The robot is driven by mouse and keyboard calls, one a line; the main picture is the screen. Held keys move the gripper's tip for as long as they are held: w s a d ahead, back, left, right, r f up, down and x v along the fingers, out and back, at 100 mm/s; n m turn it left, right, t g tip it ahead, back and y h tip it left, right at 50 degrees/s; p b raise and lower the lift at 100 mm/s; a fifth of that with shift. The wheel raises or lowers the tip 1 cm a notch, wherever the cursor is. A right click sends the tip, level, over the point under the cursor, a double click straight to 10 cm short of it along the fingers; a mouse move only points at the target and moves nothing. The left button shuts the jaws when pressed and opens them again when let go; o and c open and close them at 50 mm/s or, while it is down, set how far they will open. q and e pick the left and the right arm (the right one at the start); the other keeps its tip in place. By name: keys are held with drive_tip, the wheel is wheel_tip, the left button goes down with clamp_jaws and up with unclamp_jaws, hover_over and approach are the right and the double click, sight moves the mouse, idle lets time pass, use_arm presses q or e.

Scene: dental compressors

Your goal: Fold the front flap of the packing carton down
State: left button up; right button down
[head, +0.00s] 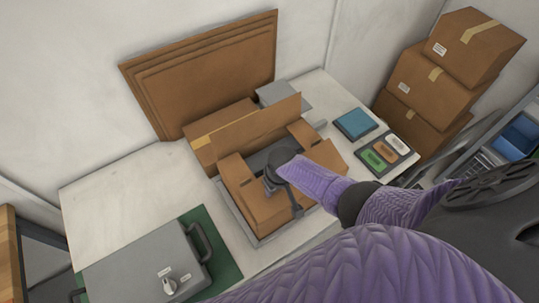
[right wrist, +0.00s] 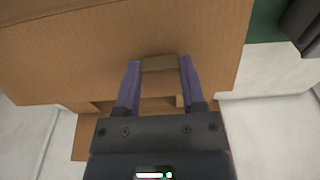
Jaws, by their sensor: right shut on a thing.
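The packing carton (head: 262,207) sits in a shallow grey tray on the white bench in the head view. Its back flap (head: 245,132) stands up, and side flaps show at its left and right. My right gripper (head: 281,195) is over the carton's front side, its arm coming in from the right and covering part of the carton. In the right wrist view, the purple fingers of this gripper (right wrist: 160,72) are shut on a brown cardboard piece, seemingly the front flap (right wrist: 160,63). A broad cardboard face fills the view beyond. My left gripper is not in view.
A grey case (head: 145,268) lies on a green mat (head: 228,265) at left. Flat cardboard sheets (head: 205,75) lean on the wall. A blue box (head: 355,124) and a labelled tray (head: 363,168) lie at right. Stacked boxes (head: 430,85) stand beyond.

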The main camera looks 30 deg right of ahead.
drive_tip(key=w+f+g+b, duration=0.1)
drive_tip(key=g+b, duration=0.1)
drive_tip(key=b, duration=0.2)
drive_tip(key=shift+f+g, duration=0.3)
drive_tip(key=shift+f, duration=0.1)
drive_tip(key=shift+w+f+g+b, duration=0.1)
drive_tip(key=shift+w+g+b, duration=0.1)
drive_tip(key=shift+g+b, duration=0.75)
drive_tip(key=shift+c, duration=0.8)
unclamp_jaws()
drive_tip(key=shift+t, duration=0.25)
drive_tip(key=p+v, duration=0.3)
drive_tip(key=v, duration=0.6)
drive_tip(key=shift+w+a+p, duration=0.1)
drive_tip(key=shift+a+p, duration=0.05)
drive_tip(key=shift+p, duration=0.2)
drive_tip(key=shift+w+r, duration=0.1)
drive_tip(key=shift+r, duration=0.4)
